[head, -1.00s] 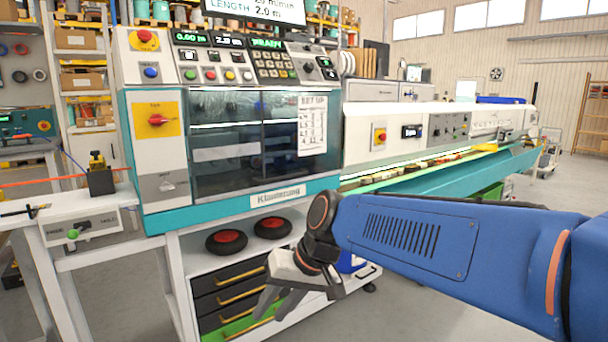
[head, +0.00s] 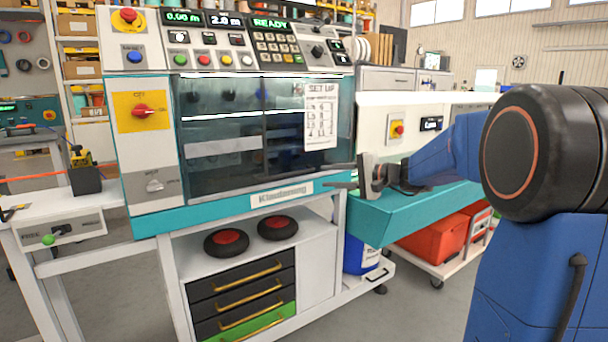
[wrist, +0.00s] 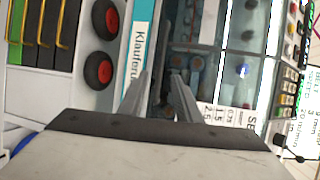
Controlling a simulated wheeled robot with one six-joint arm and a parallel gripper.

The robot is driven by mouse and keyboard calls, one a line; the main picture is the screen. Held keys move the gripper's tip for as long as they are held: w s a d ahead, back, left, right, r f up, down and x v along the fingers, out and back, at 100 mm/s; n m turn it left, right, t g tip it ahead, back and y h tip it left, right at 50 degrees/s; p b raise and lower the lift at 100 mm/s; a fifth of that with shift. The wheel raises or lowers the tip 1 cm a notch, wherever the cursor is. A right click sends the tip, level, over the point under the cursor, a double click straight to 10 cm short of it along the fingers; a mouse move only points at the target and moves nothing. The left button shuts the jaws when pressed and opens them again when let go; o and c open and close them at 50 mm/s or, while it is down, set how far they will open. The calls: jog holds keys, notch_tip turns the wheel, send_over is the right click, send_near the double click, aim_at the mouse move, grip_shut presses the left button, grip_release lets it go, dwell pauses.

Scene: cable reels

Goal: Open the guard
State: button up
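The guard (head: 222,150) is a smoky see-through panel across the front of the teal and white machine. It is down over the opening, and rollers show dimly behind it. A paper set-up sheet (head: 320,115) is on its right part. The guard also shows in the wrist view (wrist: 205,65), turned on its side. My gripper (head: 338,175) is just right of the guard's lower right corner, fingers pointing left.
A control panel (head: 220,45) with buttons runs above the guard, and a yellow-backed red switch (head: 143,111) is left of it. Below are two black and red reels (head: 252,236) and drawers (head: 247,290). A teal trough (head: 400,213) lies under my arm. Floor in front is clear.

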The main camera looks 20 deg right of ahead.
aim_at(291, 175)
jog(key=x, duration=1.7)
jog(key=shift+w+d+r, duration=0.1)
jog(key=shift+w+d, duration=0.15)
jog(key=shift+w, duration=0.15)
grip_shut()
